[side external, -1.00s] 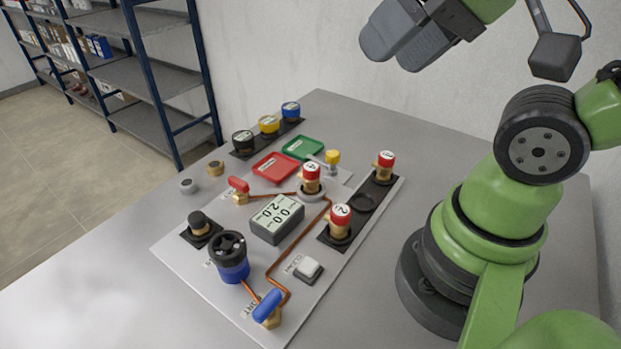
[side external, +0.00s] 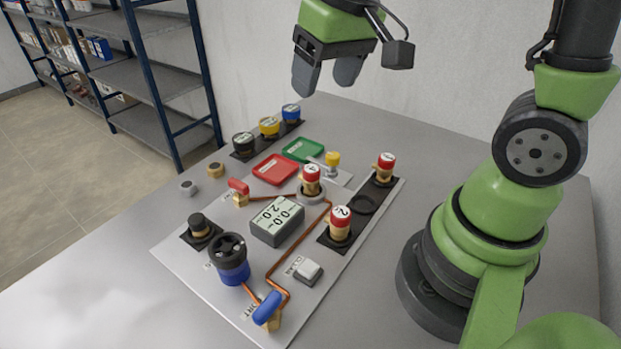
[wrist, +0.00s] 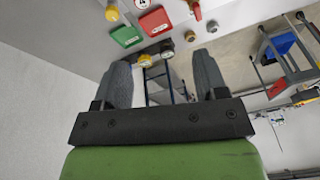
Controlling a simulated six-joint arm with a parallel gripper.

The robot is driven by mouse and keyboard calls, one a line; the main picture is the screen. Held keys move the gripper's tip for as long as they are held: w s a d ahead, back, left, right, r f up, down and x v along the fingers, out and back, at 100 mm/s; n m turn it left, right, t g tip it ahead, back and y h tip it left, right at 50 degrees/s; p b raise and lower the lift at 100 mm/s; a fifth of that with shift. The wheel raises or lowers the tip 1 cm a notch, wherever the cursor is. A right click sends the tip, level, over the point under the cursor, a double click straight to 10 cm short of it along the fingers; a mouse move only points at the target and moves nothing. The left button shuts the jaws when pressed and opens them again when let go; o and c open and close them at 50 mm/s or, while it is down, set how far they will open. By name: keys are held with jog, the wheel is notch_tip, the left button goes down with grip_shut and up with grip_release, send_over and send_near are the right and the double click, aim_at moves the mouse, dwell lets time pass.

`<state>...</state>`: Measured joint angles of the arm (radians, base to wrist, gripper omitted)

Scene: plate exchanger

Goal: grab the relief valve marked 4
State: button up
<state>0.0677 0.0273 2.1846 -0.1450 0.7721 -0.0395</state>
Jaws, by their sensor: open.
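The relief valve marked 4 (side external: 311,181) has a red cap with a white top and a brass body. It stands upright in a round collar on the grey panel, joined to copper pipe. Its cap also shows at the top edge of the wrist view (wrist: 141,4), cut off by the frame. Similar red-capped valves stand nearby, one marked 2 (side external: 340,223) and one at the back right (side external: 386,168) with a number hard to read. My gripper (side external: 327,82) is open and empty, high above and behind the valve. Its two fingers (wrist: 160,72) also show in the wrist view.
A red tray (side external: 275,169) and green tray (side external: 303,149) lie behind the valve, with a yellow knob (side external: 332,158) close by. A grey display box (side external: 277,221), red lever (side external: 238,186) and copper pipes stand in front. Dark, yellow and blue caps line the back.

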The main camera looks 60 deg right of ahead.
jog(key=g, duration=0.2)
send_near(312, 169)
jog(key=shift+n+g+h, duration=0.4)
jog(key=shift+n+g, duration=0.2)
jog(key=f, duration=0.4)
jog(key=w+f, duration=0.1)
jog(key=f, duration=0.1)
jog(key=shift+d, duration=0.1)
jog(key=shift+f, duration=3.15)
jog(key=c, duration=1.1)
